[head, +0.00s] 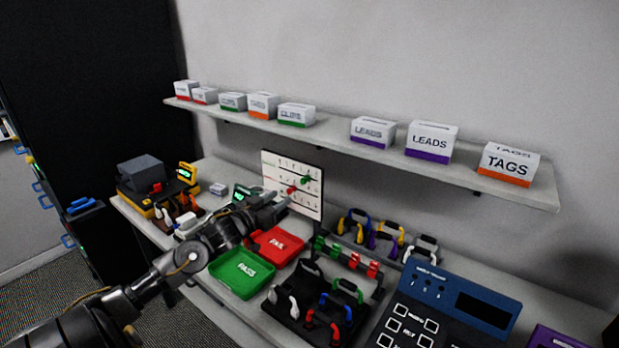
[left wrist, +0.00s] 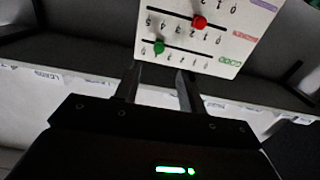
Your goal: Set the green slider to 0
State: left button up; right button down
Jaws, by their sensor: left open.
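The white slider board (head: 293,172) stands upright at the back of the bench under the shelf. Its green slider knob (head: 306,180) is right of its red knob (head: 291,189). In the left wrist view the board (left wrist: 225,42) appears turned over. There the green knob (left wrist: 159,47) sits near the end of its track away from the green label, and the red knob (left wrist: 199,23) is on the neighbouring track. The digit at the green knob is not clear. My left gripper (left wrist: 158,68) is open and empty, its fingertips just short of the green knob. My right gripper is not in view.
A red FAIL tray (head: 275,246) and a green PASS tray (head: 242,273) lie below my left arm. A shelf (head: 350,147) with labelled boxes runs above the board.

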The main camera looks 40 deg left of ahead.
aim_at(302, 182)
pick_arm(q)
jog(key=w+p, duration=0.1)
jog(key=w, duration=0.2)
jog(key=w+p, duration=0.1)
jog(key=w, duration=0.5)
jog(key=shift+w+r+p, duration=0.1)
jog(key=shift+r+p, duration=0.25)
jog(key=shift+p, duration=0.05)
jog(key=shift+w, duration=0.65)
jog(key=shift+w+f, duration=0.1)
jog(key=shift+w, duration=0.05)
grip_shut()
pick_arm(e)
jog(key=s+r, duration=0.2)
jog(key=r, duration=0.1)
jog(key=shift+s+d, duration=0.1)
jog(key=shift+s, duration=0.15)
